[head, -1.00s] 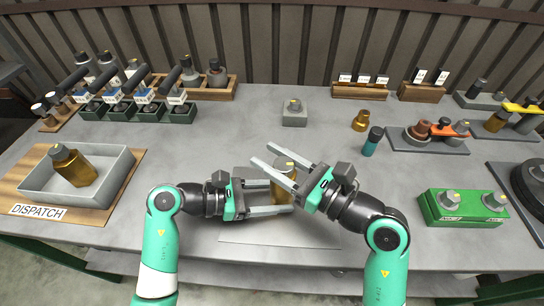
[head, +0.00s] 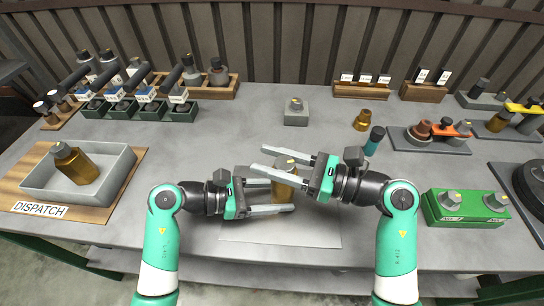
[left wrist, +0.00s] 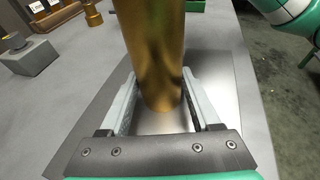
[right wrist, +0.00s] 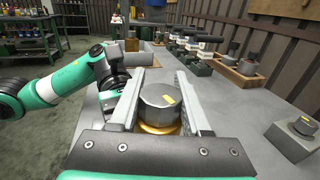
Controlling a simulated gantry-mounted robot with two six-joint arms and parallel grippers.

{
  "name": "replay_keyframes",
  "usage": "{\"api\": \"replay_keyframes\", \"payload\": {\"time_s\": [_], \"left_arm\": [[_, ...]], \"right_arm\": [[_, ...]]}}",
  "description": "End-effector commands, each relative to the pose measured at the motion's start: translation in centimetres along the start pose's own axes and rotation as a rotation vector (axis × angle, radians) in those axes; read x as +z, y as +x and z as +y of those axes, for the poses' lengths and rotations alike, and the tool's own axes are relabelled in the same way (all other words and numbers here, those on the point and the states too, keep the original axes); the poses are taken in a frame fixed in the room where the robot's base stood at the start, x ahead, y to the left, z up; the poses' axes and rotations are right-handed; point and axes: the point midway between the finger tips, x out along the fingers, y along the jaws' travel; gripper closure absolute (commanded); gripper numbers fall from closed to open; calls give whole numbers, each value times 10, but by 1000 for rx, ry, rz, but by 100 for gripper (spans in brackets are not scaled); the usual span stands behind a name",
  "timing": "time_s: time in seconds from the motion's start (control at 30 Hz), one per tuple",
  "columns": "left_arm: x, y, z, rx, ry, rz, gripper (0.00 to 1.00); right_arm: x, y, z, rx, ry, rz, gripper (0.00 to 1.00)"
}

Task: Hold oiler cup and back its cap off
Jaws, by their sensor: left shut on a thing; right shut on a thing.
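The oiler cup (head: 284,189) is a brass cylinder standing upright at the front middle of the table. It fills the middle of the left wrist view (left wrist: 155,55). Its dark grey cap (head: 285,161) has a yellow mark and shows in the right wrist view (right wrist: 160,97), with a brass rim below it. My left gripper (head: 284,194) is shut on the cup's body from the left. My right gripper (head: 259,159) is shut on the cap from the right, above the left one. Whether the cap has risen on its thread cannot be told.
A grey tray (head: 125,176) with a brass cup lies at the left on the dispatch board. A small grey block (head: 296,117) with a cap stands behind the grippers. A teal-and-dark bottle (head: 374,141) and a green box (head: 464,207) stand to the right. A pale mat (head: 280,236) lies in front.

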Motion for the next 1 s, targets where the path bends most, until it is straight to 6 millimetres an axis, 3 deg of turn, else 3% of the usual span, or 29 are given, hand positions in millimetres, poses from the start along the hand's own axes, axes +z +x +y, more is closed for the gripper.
{"api": "replay_keyframes", "payload": {"time_s": [0.4,0.9,0.93,1.0], "left_arm": [[0,1,-1,-3,4,0,100],[0,1,-1,-2,2,-1,100],[0,1,-1,-2,2,-1,100],[0,0,-1,-2,2,-1,100]], "right_arm": [[-3,-1,5,204,2,5,100],[-2,-1,6,230,3,1,100],[-2,-1,6,230,3,1,51],[-2,-1,6,230,3,1,39]]}}
